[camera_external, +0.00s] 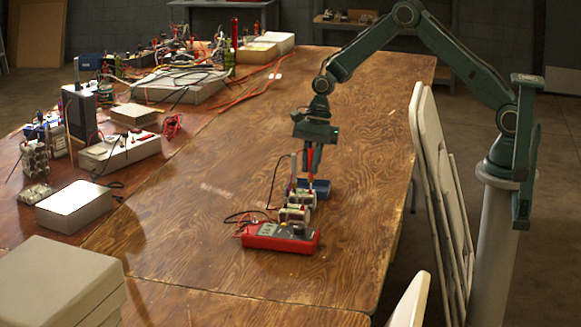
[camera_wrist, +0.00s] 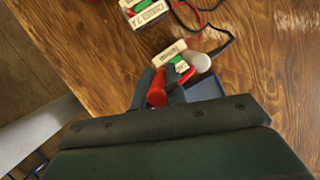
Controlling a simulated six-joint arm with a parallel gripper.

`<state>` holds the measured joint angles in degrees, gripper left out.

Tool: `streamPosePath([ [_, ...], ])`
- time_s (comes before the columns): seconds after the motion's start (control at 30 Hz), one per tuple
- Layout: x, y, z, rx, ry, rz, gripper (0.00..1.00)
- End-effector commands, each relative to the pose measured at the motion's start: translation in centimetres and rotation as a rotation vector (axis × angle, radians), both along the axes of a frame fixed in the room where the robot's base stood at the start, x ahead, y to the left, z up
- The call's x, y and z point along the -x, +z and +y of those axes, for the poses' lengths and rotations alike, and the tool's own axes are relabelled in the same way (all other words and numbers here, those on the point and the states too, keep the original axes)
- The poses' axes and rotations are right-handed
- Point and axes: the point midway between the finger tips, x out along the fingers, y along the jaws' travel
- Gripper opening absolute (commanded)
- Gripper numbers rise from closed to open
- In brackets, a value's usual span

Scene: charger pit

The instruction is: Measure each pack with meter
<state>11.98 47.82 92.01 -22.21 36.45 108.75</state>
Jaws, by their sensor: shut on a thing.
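The red meter (camera_external: 280,237) with a grey face lies on the wooden table. Behind it stand two pale battery packs with green parts, a nearer pack (camera_external: 293,215) and a farther pack (camera_external: 301,199); the wrist view also shows them, one (camera_wrist: 147,12) at the top and one (camera_wrist: 174,56) closer. My gripper (camera_external: 314,165) points down above the farther pack, shut on a red probe (camera_external: 310,157), also in the wrist view (camera_wrist: 157,90). I cannot tell whether its tip touches the pack. A grey-white probe (camera_wrist: 198,61) stands beside that pack. A blue tray (camera_wrist: 206,88) is partly hidden under my gripper.
Black and red leads (camera_wrist: 213,30) curl beside the packs. Cluttered electronics and boxes (camera_external: 75,206) fill the left table. Folding chairs (camera_external: 440,180) lean along the table's right edge. The table's middle (camera_external: 200,220) is mostly clear.

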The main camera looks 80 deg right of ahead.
Motion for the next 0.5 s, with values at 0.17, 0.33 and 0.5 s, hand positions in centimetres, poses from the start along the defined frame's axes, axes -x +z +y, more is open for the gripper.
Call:
streamPosePath([
  [0.17,0.00,-0.28,0.01,0.000,0.000,0.000,0.00],
  [0.33,0.00,-0.52,0.00,0.000,0.000,0.000,0.00],
  [0.5,0.00,-0.77,0.00,0.000,0.000,0.000,0.00],
])
